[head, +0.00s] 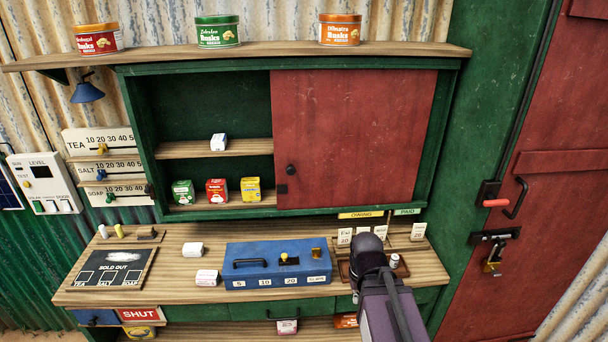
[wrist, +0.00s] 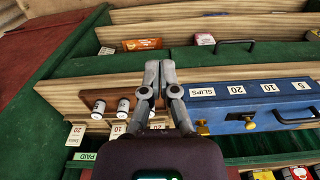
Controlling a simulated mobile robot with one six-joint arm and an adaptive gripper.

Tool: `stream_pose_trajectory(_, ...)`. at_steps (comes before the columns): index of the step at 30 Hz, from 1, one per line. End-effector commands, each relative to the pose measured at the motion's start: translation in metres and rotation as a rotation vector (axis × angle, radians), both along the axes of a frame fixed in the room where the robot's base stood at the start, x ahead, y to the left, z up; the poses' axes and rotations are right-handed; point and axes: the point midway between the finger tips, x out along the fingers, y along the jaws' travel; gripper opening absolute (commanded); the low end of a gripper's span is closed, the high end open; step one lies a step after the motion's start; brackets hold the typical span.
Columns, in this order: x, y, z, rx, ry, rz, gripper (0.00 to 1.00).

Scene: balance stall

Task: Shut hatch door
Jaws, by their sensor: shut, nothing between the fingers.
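The hatch door, a red sliding panel (head: 360,130), covers the right part of the green wall cabinet (head: 345,67) in the head view. The cabinet's left part stands open and shows its shelves. A round dark knob (head: 291,170) sits low near the door's left edge, with a small dark plate (head: 282,189) below it. My gripper (wrist: 160,66) is shut and empty in the wrist view. In the head view my arm is over the right side of the counter, below and right of the knob, apart from the door. The fingertips are not clear there.
A blue cash box (head: 240,272) stands on the wooden counter (head: 190,240), left of my arm. Small cartons, including a yellow one (head: 251,189), stand on the cabinet shelves. Several tins line the top shelf (head: 270,52). A bolted red door (head: 545,110) is at right.

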Motion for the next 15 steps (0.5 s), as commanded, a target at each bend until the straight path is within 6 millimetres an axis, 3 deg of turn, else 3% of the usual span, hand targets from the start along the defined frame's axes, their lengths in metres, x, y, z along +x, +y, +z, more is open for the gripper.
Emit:
stream_pose_trajectory(8, 0.004, 0.003, -0.002, 0.021, -0.007, -0.003, 0.0)
stream_pose_trajectory(15, 0.032, 0.023, -0.007, 0.164, -0.055, -0.02, 0.0)
